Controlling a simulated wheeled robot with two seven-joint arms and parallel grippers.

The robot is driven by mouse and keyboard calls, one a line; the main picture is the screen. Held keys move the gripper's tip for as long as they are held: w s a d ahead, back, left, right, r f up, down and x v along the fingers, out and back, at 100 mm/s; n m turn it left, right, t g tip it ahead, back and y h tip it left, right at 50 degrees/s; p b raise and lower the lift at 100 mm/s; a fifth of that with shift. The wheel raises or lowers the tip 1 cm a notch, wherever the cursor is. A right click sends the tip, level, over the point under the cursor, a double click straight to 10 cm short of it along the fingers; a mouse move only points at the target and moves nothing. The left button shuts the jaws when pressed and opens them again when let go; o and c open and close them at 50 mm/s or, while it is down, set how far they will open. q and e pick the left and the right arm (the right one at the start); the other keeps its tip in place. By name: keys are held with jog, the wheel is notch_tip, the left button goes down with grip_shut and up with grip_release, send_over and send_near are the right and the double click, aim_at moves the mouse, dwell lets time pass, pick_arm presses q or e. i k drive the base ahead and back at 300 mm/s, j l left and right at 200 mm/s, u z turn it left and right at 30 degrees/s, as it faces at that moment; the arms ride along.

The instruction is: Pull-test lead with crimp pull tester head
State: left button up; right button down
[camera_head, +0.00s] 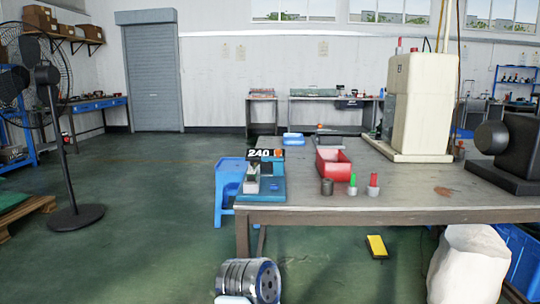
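The crimp pull tester appears to be the blue bench device (272,191) at the left end of the worktable. It has a dark display reading 240 and a small pale and dark head (252,180) on its left side. I cannot pick out a lead in this view; any lead on the device is too small to tell.
The worktable (400,205) bears a red bin (333,168), a dark cup (327,187), green- and red-topped pieces (373,187), a tall cream machine (420,100) and a dark machine (510,150). A blue stool (226,200) stands left; a yellow pedal (376,246) is below.

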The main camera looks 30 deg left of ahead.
aim_at(251, 174)
jog(key=j+u, duration=0.2)
jog(key=u, duration=0.15)
jog(key=i+j+u, duration=0.1)
jog(key=u, duration=0.25)
jog(key=j+u, duration=0.2)
jog(key=u, duration=0.15)
jog(key=l+z, duration=0.2)
jog(key=l, duration=0.2)
